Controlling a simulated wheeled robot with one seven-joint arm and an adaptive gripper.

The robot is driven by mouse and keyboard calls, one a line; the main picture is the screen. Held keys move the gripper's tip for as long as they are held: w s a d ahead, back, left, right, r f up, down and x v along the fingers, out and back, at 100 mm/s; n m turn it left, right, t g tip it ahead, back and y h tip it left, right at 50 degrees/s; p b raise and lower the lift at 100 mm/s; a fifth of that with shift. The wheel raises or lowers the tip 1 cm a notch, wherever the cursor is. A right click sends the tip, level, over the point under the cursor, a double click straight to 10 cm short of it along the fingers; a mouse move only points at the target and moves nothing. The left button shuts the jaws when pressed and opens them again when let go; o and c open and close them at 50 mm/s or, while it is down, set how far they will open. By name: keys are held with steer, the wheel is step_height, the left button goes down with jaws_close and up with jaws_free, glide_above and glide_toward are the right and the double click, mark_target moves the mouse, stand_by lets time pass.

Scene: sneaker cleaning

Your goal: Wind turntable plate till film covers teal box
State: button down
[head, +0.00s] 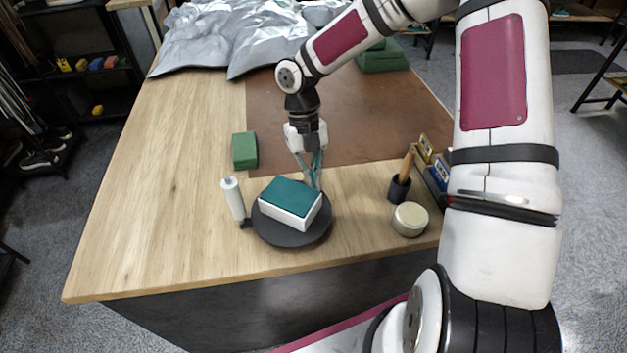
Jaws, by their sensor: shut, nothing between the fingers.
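The teal box (290,197), with a teal top and white sides, lies on the dark round turntable plate (286,236) near the table's front edge. Its teal top shows bare, with no film that I can make out on it. A white film roll (233,198) on a dark holder stands just left of the plate. My gripper (315,184) points down at the back right rim of the plate, right behind the box. It is shut and empty. I cannot tell whether its fingertips touch the plate.
A green block (244,150) lies behind the roll. A dark cup with a wooden handle (399,188), a round tin (410,219) and a box of small items (436,170) stand right. A brown mat (350,120) and crumpled silver sheet (215,45) lie behind. The left tabletop is clear.

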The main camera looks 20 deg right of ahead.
steer(key=shift+w+a+n+h+b, duration=0.25)
steer(key=shift+w+a+n+b, duration=0.15)
steer(key=shift+n, duration=0.35)
steer(key=shift+w+a+n+h+b, duration=0.25)
steer(key=shift+w+n, duration=0.25)
steer(key=shift+n, duration=0.25)
steer(key=shift+w+a+n+h+b, duration=0.2)
steer(key=shift+w+a+n+b, duration=0.05)
steer(key=shift+n, duration=0.45)
steer(key=shift+w+a+n+h+b, duration=0.2)
steer(key=shift+a+n, duration=0.05)
steer(key=shift+n, duration=0.45)
steer(key=shift+w+a+n, duration=0.1)
steer(key=shift+a+n, duration=0.05)
steer(key=shift+n, duration=0.15)
steer(key=shift+r+t, duration=0.15)
steer(key=shift+t, duration=0.15)
steer(key=v, duration=1.1)
steer(key=shift+w+a+r, duration=0.2)
steer(key=shift+r, duration=0.1)
steer(key=shift+s+r, duration=0.1)
